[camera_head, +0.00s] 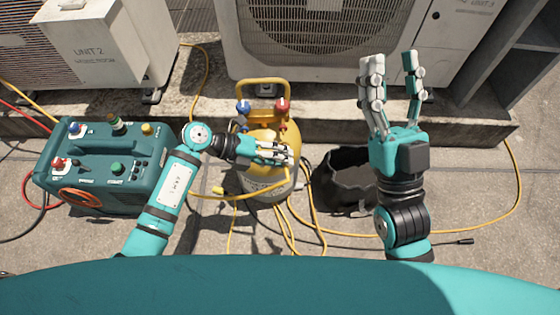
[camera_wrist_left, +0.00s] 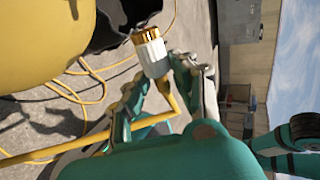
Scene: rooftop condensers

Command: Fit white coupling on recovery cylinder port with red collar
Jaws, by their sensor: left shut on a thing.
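The recovery cylinder (camera_head: 262,180) is yellow with a top handle and stands upright in the middle of the head view. On its top are a port with a blue knob (camera_head: 243,107) and a port with a red collar or knob (camera_head: 282,104). My left gripper (camera_head: 284,154) is in front of the cylinder, below the red port. In the left wrist view it is shut on the white coupling (camera_wrist_left: 153,58), which has a brass end and a yellow hose behind it. The coupling is apart from the cylinder (camera_wrist_left: 45,35). My right gripper (camera_head: 392,66) is open and empty, to the right.
A teal recovery machine (camera_head: 95,170) with coloured knobs stands at the left. A black open bag (camera_head: 340,185) sits right of the cylinder. Yellow hoses (camera_head: 515,190) loop over the floor. Condenser units (camera_head: 330,35) stand on a concrete ledge behind.

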